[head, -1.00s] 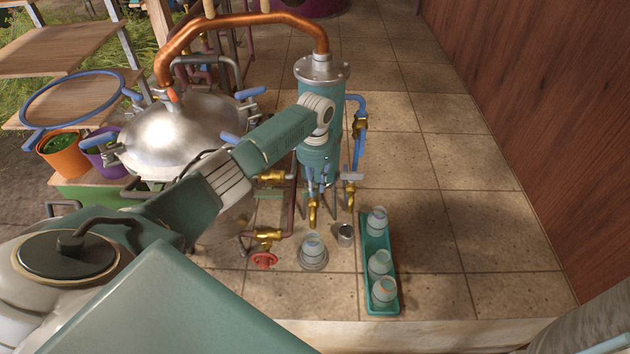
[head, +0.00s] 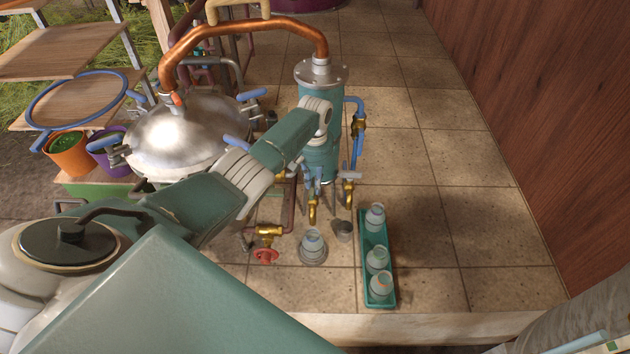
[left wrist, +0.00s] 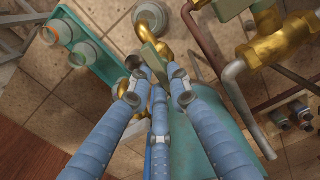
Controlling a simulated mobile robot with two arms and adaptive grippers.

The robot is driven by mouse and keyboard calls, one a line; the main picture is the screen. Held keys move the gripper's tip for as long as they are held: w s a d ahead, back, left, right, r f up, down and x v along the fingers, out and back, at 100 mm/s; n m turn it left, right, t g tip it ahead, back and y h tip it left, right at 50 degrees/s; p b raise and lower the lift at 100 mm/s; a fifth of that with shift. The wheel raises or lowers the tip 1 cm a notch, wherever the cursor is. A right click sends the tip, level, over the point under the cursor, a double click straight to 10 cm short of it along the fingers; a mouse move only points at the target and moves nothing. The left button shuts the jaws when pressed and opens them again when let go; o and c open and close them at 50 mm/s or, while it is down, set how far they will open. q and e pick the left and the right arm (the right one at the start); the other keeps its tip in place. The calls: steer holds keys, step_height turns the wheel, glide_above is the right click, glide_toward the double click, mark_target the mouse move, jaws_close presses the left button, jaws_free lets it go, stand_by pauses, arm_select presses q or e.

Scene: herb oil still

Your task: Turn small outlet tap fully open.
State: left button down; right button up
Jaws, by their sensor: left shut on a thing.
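My left gripper (head: 314,178) reaches down in front of the teal condenser cylinder (head: 318,155), at the brass outlet tap (head: 313,208) on its underside. In the left wrist view, the blue fingers of my left gripper (left wrist: 157,88) close in around a flat olive-green tap lever (left wrist: 151,57), with the curved brass spout (left wrist: 150,18) just beyond. The fingers are shut on this lever and hide part of it. How far the tap is turned cannot be told. My right gripper is not in view.
A second brass fitting (head: 347,190) hangs close on the right. A jar (head: 312,242) and a small metal cup (head: 344,231) stand below. A teal tray (head: 389,258) of jars stands to the right. A red-wheeled valve (head: 265,255) is at left. The tiled floor at right is clear.

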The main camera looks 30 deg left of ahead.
arm_select(q)
steer(key=shift+w+r+n, duration=0.1)
steer(key=shift+n, duration=0.7)
steer(key=c, duration=1.6)
jaws_free()
steer(key=shift+a, duration=0.1)
step_height(320, 180, up, 12)
steer(key=shift+f, duration=0.1)
